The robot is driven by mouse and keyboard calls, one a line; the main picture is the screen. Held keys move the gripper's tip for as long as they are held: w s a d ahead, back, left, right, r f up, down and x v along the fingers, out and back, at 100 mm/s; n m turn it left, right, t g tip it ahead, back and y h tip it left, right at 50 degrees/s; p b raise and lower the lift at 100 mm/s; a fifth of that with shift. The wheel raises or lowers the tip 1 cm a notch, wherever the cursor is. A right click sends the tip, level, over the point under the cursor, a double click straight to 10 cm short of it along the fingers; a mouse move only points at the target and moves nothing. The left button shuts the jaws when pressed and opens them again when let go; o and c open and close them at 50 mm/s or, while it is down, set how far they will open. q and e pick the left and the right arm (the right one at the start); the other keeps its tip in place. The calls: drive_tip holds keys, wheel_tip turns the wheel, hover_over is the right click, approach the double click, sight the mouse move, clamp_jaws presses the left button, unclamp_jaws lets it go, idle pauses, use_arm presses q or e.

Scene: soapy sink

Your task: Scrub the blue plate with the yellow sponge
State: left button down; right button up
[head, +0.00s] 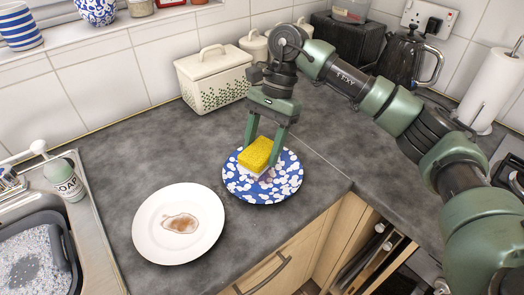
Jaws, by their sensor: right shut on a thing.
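The blue plate (276,192), speckled with white, lies on the dark grey counter. The yellow sponge (257,152) is between the fingers of my right gripper (265,140), with its paler underside facing down. The sponge is over the left part of the blue plate; I cannot tell for sure whether it touches the surface. My right gripper points down and is shut on the sponge. The sponge and fingers hide part of the plate. My left gripper is not in view.
A white plate (150,222) with a brown stain lies left of the blue plate. The sink (75,262) with suds and a soap bottle (67,181) are at the left. A cream bread bin (214,80) and a black kettle (408,62) stand at the back. Counter behind the plates is clear.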

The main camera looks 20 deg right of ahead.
drive_tip(key=shift+r, duration=0.5)
drive_tip(key=shift+r+p, duration=0.7)
drive_tip(key=shift+r, duration=0.85)
